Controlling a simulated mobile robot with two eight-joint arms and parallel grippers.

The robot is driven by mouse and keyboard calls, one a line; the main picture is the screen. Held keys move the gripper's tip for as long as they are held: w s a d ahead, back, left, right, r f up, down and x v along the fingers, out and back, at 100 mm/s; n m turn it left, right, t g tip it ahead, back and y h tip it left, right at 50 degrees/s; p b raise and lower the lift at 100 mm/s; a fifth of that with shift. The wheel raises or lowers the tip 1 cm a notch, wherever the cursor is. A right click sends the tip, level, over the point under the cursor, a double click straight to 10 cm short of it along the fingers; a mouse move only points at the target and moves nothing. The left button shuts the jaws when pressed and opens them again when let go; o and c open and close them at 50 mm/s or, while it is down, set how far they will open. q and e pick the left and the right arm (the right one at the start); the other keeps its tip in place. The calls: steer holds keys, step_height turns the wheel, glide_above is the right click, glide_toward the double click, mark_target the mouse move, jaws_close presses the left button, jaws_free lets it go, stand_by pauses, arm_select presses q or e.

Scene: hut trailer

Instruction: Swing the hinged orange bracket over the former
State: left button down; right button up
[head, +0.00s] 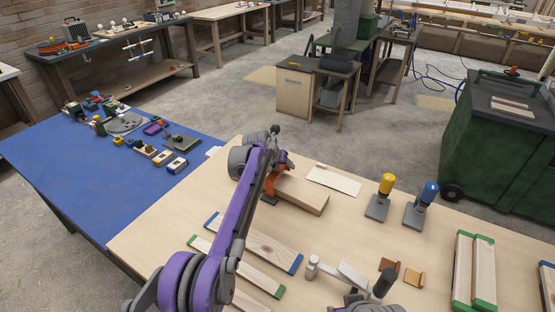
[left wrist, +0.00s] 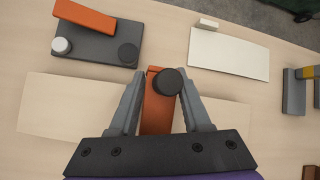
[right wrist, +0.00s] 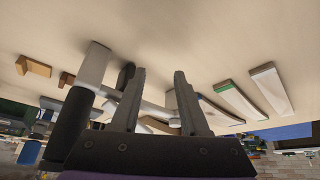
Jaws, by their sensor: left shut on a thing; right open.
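The orange bracket (head: 279,172) stands at the end of the pale wooden former (head: 308,196) on the light table. In the left wrist view the bracket (left wrist: 157,108) crosses over the former (left wrist: 60,103), with a dark round knob (left wrist: 167,82) at its far end. My left gripper (left wrist: 160,78) is shut on the bracket at this knob, one finger on each side. The gripper hides part of the bracket in the head view, and I cannot see its hinge clearly. My right gripper (right wrist: 156,75) is open and empty, near a grey lever piece with a dark handle.
A dark plate (left wrist: 98,48) carries another orange bar and knobs near the former. Wooden strips with coloured ends (head: 262,243) lie in front. The grey lever (head: 350,272) is nearby.

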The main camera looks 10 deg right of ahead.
arm_select(q)
steer(key=shift+w+d+f, duration=0.15)
steer(key=shift+d, duration=0.05)
stand_by(0.4)
steer(key=c, duration=0.7)
jaws_free()
steer(key=b+v, duration=0.1)
steer(key=v, duration=0.9)
steer(key=shift+r, duration=0.45)
steer(key=shift+a, duration=0.1)
